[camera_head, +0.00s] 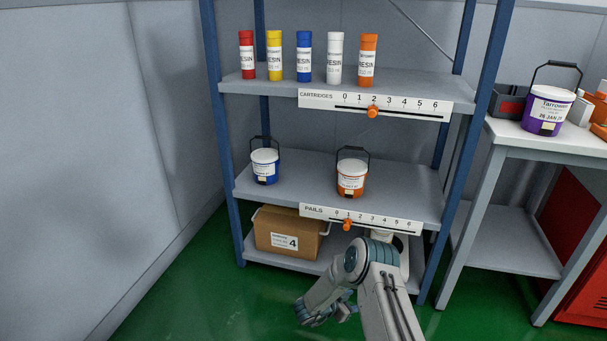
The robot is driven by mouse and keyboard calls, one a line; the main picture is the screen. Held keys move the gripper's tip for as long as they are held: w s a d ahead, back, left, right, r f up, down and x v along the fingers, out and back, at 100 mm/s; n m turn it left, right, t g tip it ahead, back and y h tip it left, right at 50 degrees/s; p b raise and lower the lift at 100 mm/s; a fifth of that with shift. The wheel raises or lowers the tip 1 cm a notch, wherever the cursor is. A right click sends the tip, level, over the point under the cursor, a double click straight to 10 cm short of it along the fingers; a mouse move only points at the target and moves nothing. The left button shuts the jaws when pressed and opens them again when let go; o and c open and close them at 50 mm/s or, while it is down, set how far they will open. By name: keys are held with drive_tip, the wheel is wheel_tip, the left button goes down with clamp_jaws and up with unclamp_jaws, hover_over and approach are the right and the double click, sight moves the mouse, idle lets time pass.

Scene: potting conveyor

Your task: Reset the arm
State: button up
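My arm rises from the bottom of the head view in front of the shelf unit and bends down to the left. My gripper (347,311) is at its end, low over the green floor and below the bottom shelf's front edge. It is small and partly hidden by my arm's links, so I cannot tell whether its fingers are open or shut. I see nothing clearly held in it.
A blue-framed shelf (300,88) holds several resin cartridges (305,56). Below stand a blue pail (265,165) and an orange pail (351,178), then a cardboard box (285,232). A table (500,131) at right bears a purple pail (547,110). Floor at left is clear.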

drive_tip(key=w+a+r+n+t+y+p, duration=0.1)
drive_tip(key=w+a+r+y+p, duration=0.15)
drive_tip(key=r, duration=0.45)
drive_tip(key=w+a+r+n+t+y+p, duration=0.1)
drive_tip(key=w+r+t+p, duration=0.1)
drive_tip(key=w+r, duration=0.35)
drive_tip(key=s+a+r+n+y+p, duration=0.2)
drive_tip(key=r+y+p, duration=0.1)
drive_tip(key=r, duration=0.9)
drive_tip(key=s+a+r+n+y+p, duration=0.2)
drive_tip(key=r+p, duration=0.2)
drive_tip(key=r, duration=0.7)
drive_tip(key=s+a+r+n+y+p, duration=0.1)
drive_tip(key=a+r+n+y+p, duration=0.15)
drive_tip(key=r, duration=0.95)
drive_tip(key=s+d+r+n+g+y+p, duration=0.1)
drive_tip(key=s+d+r+n+g+p, duration=0.15)
drive_tip(key=s+r+p, duration=1)
drive_tip(key=s+d+r+g+p, duration=0.1)
drive_tip(key=s+r, duration=0.3)
drive_tip(key=s, duration=0.4)
drive_tip(key=s+d+r+g+h+p, duration=0.1)
drive_tip(key=s+d+r+g, duration=0.1)
drive_tip(key=s, duration=0.7)
drive_tip(key=s+d+r+n+g, duration=0.1)
drive_tip(key=s+d+r, duration=0.2)
drive_tip(key=s+r, duration=0.3)
drive_tip(key=shift+s+p, duration=0.4)
drive_tip(key=shift+s, duration=0.85)
